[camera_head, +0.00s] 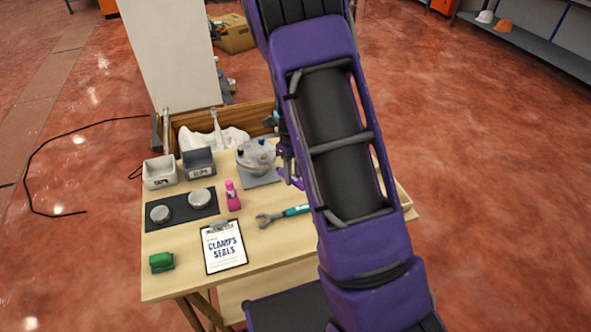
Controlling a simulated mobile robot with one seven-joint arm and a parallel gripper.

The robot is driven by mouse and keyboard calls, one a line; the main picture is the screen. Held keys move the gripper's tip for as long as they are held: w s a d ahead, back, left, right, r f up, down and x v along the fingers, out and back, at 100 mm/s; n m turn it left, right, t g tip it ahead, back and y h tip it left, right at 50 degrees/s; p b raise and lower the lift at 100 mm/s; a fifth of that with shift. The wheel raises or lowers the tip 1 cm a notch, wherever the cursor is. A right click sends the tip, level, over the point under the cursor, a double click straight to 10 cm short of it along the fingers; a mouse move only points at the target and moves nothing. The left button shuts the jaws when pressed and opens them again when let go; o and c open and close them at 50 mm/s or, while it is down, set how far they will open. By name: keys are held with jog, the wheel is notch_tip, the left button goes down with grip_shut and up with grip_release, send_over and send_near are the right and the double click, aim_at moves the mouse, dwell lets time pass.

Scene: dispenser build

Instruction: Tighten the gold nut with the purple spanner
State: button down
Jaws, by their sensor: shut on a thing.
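My purple arm crosses the picture and covers much of the bench's right side. Part of my gripper (287,158) shows at the arm's left edge, just right of the round grey dispenser body (256,158). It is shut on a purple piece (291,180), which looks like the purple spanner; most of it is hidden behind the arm. The dispenser body stands on a grey plate and has small blue parts on top. I cannot make out the gold nut, nor whether the spanner touches it.
On the wooden bench (190,275) lie a teal-handled spanner (284,215), a clipboard (224,248), a pink bottle (233,196), a green item (162,262) and a dark mat (182,211) with two round discs. White (160,172) and grey (199,162) bins stand at the back left.

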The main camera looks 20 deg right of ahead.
jog(key=shift+s+a+m, duration=0.3)
jog(key=shift+a+m, duration=0.15)
jog(key=shift+m, duration=0.05)
jog(key=shift+w+d+n, duration=0.3)
jog(key=shift+d+n, duration=0.2)
jog(key=shift+r, duration=0.1)
jog(key=shift+r, duration=1.9)
